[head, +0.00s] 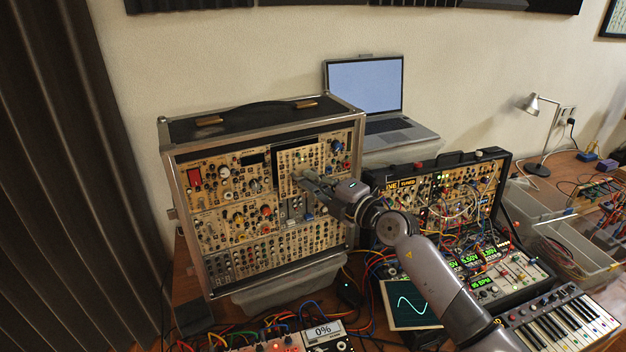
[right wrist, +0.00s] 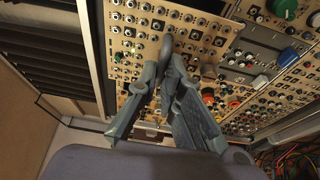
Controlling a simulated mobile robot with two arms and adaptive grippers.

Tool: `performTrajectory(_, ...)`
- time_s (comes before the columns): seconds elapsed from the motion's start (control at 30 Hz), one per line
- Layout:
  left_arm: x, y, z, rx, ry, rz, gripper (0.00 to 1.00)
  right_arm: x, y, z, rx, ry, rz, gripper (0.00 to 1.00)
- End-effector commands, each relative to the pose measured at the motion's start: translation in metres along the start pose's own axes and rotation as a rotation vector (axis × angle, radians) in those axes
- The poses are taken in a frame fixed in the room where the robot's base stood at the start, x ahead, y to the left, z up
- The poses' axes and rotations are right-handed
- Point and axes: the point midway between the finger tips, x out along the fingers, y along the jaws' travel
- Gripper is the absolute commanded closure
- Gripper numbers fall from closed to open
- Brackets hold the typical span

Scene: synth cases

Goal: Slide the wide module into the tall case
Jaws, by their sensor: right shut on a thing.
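The tall case (head: 235,124) stands upright at the left of the head view, its front filled with rows of cream modules. The wide module (head: 296,157), a cream panel with rows of jacks, is at the case's upper row, right of centre. A dark gap shows along its top and left edges, so it does not look flush. My right gripper (head: 306,181) is shut on its lower part; the wide module also fills the top middle of the right wrist view (right wrist: 185,22), beyond the fingers (right wrist: 167,50). How deep it sits is hidden. My left gripper is not in view.
A smaller black case (head: 450,160) with many patch cables stands to the right. A laptop (head: 365,95) is behind. A keyboard (head: 565,318), a tablet-like screen (head: 411,304) and cabled boxes crowd the front. Little table is free.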

Motion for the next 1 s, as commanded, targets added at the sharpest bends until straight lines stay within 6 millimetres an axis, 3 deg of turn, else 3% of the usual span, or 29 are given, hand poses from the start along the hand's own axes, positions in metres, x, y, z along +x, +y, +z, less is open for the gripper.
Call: performTrajectory(1.0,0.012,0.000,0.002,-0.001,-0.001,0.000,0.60,0.023,0.001,0.007,-0.001,0.000,0.003,1.00)
